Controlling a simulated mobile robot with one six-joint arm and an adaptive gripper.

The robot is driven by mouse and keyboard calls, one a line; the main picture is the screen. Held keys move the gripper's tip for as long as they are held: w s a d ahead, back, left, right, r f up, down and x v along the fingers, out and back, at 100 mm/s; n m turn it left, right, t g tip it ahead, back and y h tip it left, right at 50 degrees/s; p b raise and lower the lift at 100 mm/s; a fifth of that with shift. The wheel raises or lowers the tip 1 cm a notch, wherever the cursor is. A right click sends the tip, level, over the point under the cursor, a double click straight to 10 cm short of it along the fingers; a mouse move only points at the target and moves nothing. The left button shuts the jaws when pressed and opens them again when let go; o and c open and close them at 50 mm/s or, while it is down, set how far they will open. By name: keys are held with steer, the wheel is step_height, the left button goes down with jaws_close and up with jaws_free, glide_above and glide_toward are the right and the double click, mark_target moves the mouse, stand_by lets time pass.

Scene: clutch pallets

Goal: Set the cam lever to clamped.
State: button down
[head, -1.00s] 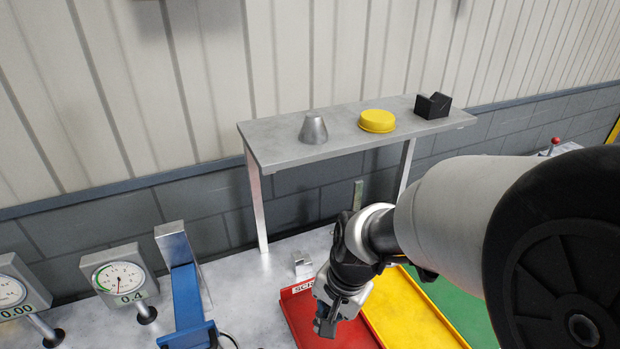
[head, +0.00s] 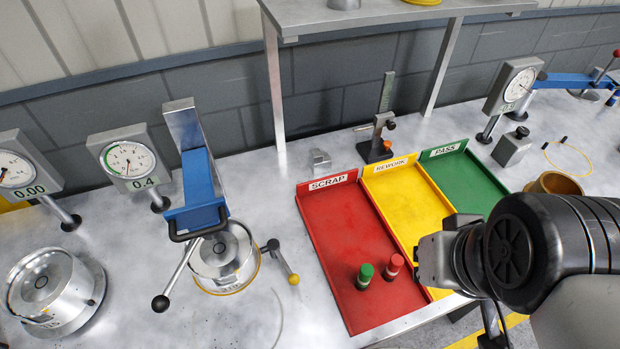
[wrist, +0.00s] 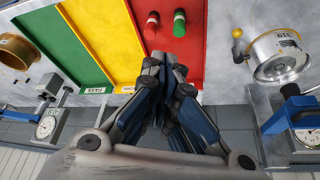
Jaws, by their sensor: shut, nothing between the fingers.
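A short lever with a yellow knob (head: 293,279), likely the cam lever, sits on a black pivot at the right of a round metal fixture (head: 222,258). It points down and to the right in the head view. The yellow knob (wrist: 237,33) and the fixture (wrist: 280,55) also show at the right of the wrist view. I cannot tell which setting the lever is in. My gripper (wrist: 166,64) is shut and empty, over the trays and well apart from the lever. In the head view its fingertips are hard to make out.
A blue press arm (head: 200,185) stands over the fixture, with a black-ball handle (head: 160,303) at its left. Red (head: 335,215), yellow (head: 400,205) and green (head: 465,180) trays lie right of it. Green (head: 365,272) and red (head: 396,262) cylinders stand in the red tray.

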steer(key=w+a+f+m+g+y+p, duration=0.1)
steer(key=w+a+f+m+g+y, duration=0.3)
steer(key=w, duration=0.6)
steer(key=w+a+f+m+g+y+p, duration=0.1)
steer(key=w+a+f+m+g, duration=0.25)
steer(key=f, duration=0.35)
steer(key=w+a+f+m+g+y, duration=0.1)
steer(key=w+a+f+m+g, duration=0.1)
steer(key=w+a+f+m, duration=0.3)
steer(key=shift+n, duration=0.95)
steer(key=b+x, duration=0.1)
steer(key=x, duration=0.3)
steer(key=s+b+x, duration=0.1)
steer(key=x, duration=0.3)
steer(key=b+x, duration=0.1)
steer(key=x, duration=0.3)
steer(key=shift+s+d, duration=0.25)
steer(key=shift+s, duration=0.05)
steer(key=shift+s+a+f+b, duration=0.25)
steer(key=shift+s+a+b, duration=0.05)
steer(key=shift+a, duration=0.15)
steer(key=shift+s+a, duration=0.1)
